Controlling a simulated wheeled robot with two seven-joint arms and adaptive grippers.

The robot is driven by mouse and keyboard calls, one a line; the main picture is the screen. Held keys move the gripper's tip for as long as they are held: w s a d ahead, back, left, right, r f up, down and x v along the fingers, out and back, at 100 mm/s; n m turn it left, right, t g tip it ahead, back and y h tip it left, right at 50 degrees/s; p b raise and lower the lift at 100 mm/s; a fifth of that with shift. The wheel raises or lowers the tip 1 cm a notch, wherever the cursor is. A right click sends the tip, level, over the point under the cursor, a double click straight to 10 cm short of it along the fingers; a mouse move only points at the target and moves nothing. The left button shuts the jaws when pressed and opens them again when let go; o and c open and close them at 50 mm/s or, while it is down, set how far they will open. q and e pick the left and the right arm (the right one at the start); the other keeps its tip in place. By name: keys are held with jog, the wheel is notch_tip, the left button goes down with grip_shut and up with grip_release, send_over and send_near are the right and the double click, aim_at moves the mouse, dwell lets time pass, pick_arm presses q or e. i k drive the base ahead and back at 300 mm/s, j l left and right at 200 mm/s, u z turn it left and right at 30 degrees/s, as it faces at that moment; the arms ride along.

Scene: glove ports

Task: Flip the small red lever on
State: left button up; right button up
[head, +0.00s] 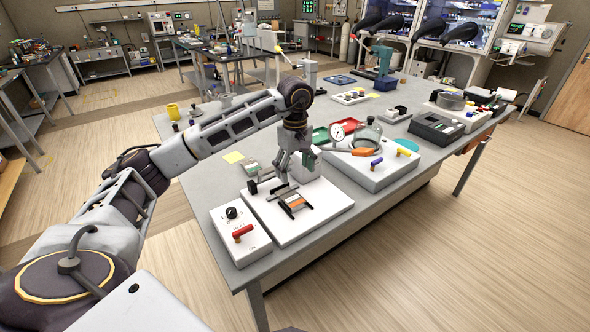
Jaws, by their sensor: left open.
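The small red lever (243,232) sits on top of a white control box (228,252) at the near left corner of the table. A black knob stands behind the lever on the same box. Small marks beside the lever are too small to read. My left gripper (287,178) points down, open, above the white board to the right of the box. It is apart from the lever, behind it and to its right, and nothing shows between its fingers. My right gripper is not in view.
The white board (330,205) next to the box carries black clamps and an orange-striped piece (294,203). A white unit with a glass dome (367,134), gauge and coloured handles stands farther right. The table's left front strip is clear.

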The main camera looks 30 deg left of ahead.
aim_at(236, 235)
jog(key=u, duration=1.55)
